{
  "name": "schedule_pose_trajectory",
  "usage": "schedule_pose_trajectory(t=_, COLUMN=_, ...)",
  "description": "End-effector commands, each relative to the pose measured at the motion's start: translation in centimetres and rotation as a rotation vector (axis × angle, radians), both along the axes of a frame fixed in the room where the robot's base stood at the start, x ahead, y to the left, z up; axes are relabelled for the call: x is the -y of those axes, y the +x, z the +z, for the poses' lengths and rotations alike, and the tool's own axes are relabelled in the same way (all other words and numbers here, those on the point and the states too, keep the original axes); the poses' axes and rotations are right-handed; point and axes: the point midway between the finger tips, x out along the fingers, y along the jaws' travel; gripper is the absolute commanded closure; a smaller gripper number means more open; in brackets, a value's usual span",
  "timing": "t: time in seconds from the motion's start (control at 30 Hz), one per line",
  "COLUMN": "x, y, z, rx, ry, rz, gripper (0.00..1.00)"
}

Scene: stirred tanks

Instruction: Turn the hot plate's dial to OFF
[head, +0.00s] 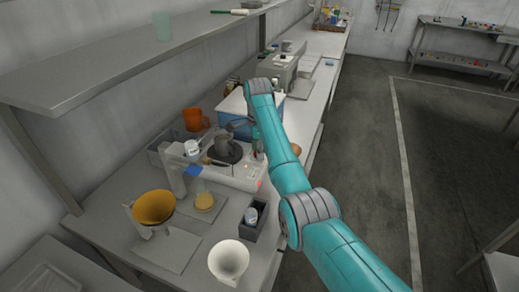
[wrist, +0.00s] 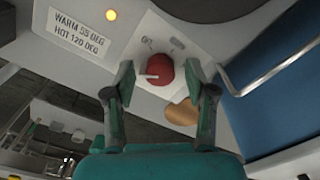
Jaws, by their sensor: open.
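The hot plate (head: 238,176) is a white unit on the bench in the head view, with a metal vessel (head: 225,144) on its dark round top. The red round dial (wrist: 166,67) has a white pointer directed left. My gripper (wrist: 159,70) is open, one finger on each side of the dial, with visible gaps. In the head view my gripper (head: 257,152) is at the hot plate's right end, partly hidden by my arm.
A blue box (wrist: 265,85) stands close right of the dial in the wrist view. A tan object (wrist: 182,112) is near the right finger.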

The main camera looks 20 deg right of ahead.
Motion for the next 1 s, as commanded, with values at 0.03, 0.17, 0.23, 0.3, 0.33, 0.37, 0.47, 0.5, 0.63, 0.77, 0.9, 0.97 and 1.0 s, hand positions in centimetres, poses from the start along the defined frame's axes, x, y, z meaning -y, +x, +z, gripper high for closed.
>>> schedule_pose_trajectory(t=0.03, x=0.00, y=0.00, z=0.01, rx=0.000, ry=0.000, rz=0.000, gripper=0.44)
schedule_pose_trajectory(t=0.17, x=0.01, y=0.01, z=0.02, rx=0.000, ry=0.000, rz=0.000, gripper=0.52)
schedule_pose_trajectory(t=0.23, x=0.02, y=0.01, z=0.03, rx=0.000, ry=0.000, rz=0.000, gripper=0.69)
schedule_pose_trajectory(t=0.3, x=0.02, y=0.01, z=0.04, rx=0.000, ry=0.000, rz=0.000, gripper=0.87)
schedule_pose_trajectory(t=0.33, x=0.02, y=0.01, z=0.04, rx=0.000, ry=0.000, rz=0.000, gripper=0.94)
schedule_pose_trajectory(t=0.37, x=0.02, y=0.01, z=0.04, rx=0.000, ry=0.000, rz=0.000, gripper=1.00)
schedule_pose_trajectory(t=0.47, x=0.03, y=0.01, z=0.04, rx=0.000, ry=0.000, rz=0.000, gripper=1.00)
schedule_pose_trajectory(t=0.5, x=0.03, y=0.01, z=0.04, rx=0.000, ry=0.000, rz=0.001, gripper=1.00)
schedule_pose_trajectory(t=0.63, x=0.03, y=0.01, z=0.04, rx=0.000, ry=0.000, rz=0.015, gripper=1.00)
schedule_pose_trajectory(t=0.77, x=0.03, y=0.01, z=0.04, rx=0.000, ry=0.000, rz=0.054, gripper=1.00)
schedule_pose_trajectory(t=0.9, x=0.03, y=0.02, z=0.04, rx=0.000, ry=0.000, rz=0.132, gripper=1.00)
schedule_pose_trajectory(t=0.97, x=0.03, y=0.02, z=0.04, rx=0.000, ry=0.000, rz=0.176, gripper=1.00)
schedule_pose_trajectory(t=1.0, x=0.03, y=0.02, z=0.04, rx=0.000, ry=0.000, rz=0.208, gripper=1.00)
